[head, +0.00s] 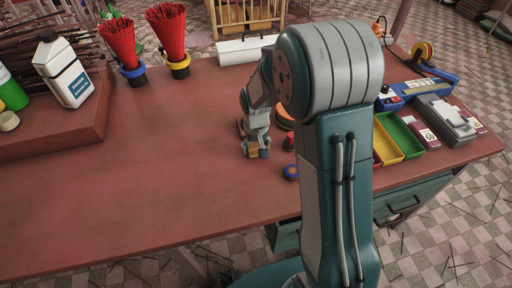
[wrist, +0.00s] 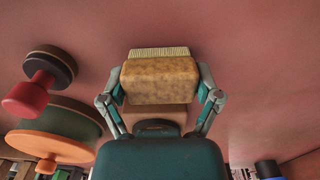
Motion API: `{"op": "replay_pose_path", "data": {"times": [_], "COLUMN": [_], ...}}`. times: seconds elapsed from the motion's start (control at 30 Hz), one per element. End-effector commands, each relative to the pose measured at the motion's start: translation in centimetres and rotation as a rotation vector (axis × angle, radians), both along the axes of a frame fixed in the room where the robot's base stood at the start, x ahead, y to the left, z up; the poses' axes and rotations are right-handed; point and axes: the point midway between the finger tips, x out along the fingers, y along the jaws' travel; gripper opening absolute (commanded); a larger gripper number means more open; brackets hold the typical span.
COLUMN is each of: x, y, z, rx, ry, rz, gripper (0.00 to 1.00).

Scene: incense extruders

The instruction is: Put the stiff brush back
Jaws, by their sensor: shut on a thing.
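The stiff brush shows in the wrist view as a mottled tan block (wrist: 160,82) with a strip of pale bristles at its far edge. My gripper (wrist: 160,92) has one finger on each side of the block and is shut on it. In the head view my gripper (head: 257,148) is over the middle of the red-brown table (head: 150,190), with a small part of the tan brush (head: 252,153) showing between the fingers. I cannot tell whether the brush touches the table.
Beside my gripper are a red-knobbed dark disc (wrist: 28,92), an orange disc (wrist: 48,147) and a blue ring (head: 291,171). Green (head: 399,133) and yellow (head: 386,146) trays lie right of my arm. Red stick bundles (head: 167,33) stand behind. The table's left front is clear.

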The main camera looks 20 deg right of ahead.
Motion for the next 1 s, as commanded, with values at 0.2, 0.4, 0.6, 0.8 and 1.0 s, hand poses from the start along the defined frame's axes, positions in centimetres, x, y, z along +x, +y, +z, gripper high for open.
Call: {"op": "replay_pose_path", "data": {"times": [0.2,0.4,0.6,0.8,1.0], "x": [0.0,0.0,0.0,0.0,0.1], "y": [0.0,0.0,0.0,0.0,0.0], "z": [-0.3,-0.5,-0.5,-0.4,1.7], "rx": [0.000,0.000,0.000,0.000,0.000], "ry": [-0.003,-0.002,-0.002,-0.002,-0.007], "rz": [0.000,0.000,0.000,0.000,0.000], "gripper": [0.37,1.00,1.00,1.00,1.00]}}
